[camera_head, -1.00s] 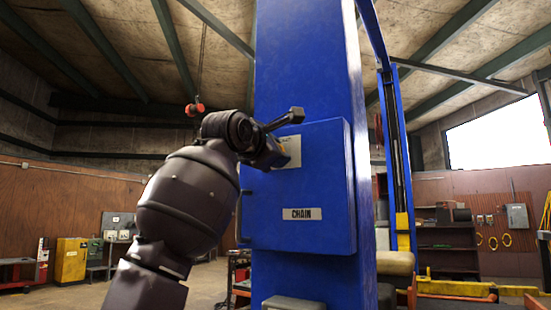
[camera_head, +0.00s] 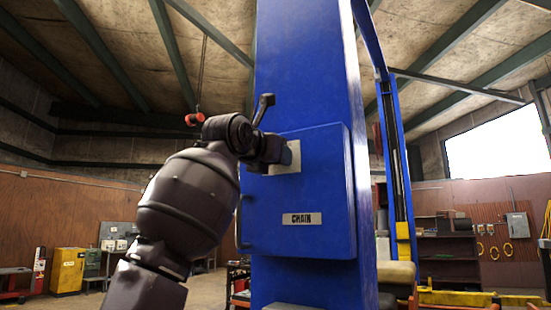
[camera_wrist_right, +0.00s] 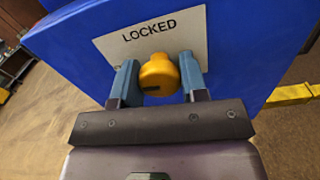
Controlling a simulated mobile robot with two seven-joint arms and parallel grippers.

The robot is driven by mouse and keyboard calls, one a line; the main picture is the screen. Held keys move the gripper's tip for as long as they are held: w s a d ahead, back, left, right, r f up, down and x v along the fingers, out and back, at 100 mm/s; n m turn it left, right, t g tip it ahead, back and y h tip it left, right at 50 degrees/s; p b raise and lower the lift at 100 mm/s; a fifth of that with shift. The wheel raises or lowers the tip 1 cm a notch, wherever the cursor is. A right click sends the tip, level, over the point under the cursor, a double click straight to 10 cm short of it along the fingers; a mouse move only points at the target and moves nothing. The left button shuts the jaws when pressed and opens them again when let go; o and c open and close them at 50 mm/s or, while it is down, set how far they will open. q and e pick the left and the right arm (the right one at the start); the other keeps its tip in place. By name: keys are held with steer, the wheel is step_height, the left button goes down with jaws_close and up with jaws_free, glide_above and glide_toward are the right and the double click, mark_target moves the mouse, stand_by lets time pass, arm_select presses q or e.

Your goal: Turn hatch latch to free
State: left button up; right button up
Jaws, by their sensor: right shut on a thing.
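The hatch is a blue box door (camera_head: 300,190) on a tall blue column, with a "CHAIN" label. Near its upper left is a pale plate (camera_head: 294,152), and my right gripper (camera_head: 282,157) is at it, with the knob hidden there. In the right wrist view, the latch is a rounded yellow knob (camera_wrist_right: 159,72) in front of the plate (camera_wrist_right: 200,35), which reads "LOCKED". My right gripper (camera_wrist_right: 158,84) is shut on the knob, one blue-grey finger on each side. My left gripper is not in view.
The blue column (camera_head: 305,60) rises behind the hatch. A thin handle (camera_head: 239,220) runs along the hatch's left edge. A yellow cabinet (camera_head: 68,270) stands far back left, and dark shelves (camera_head: 446,245) stand far back right. The floor at left looks open.

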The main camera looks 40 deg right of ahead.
steer(key=shift+n, duration=0.5)
stand_by(0.3)
steer(key=o, duration=0.9)
steer(key=shift+o, duration=0.2)
steer(key=shift+a, duration=0.1)
steer(key=b+v, duration=0.1)
steer(key=v, duration=0.9)
steer(key=shift+s+a+b, duration=0.15)
steer(key=shift+a+b, duration=0.15)
steer(key=shift+b, duration=0.1)
steer(key=shift+r, duration=0.1)
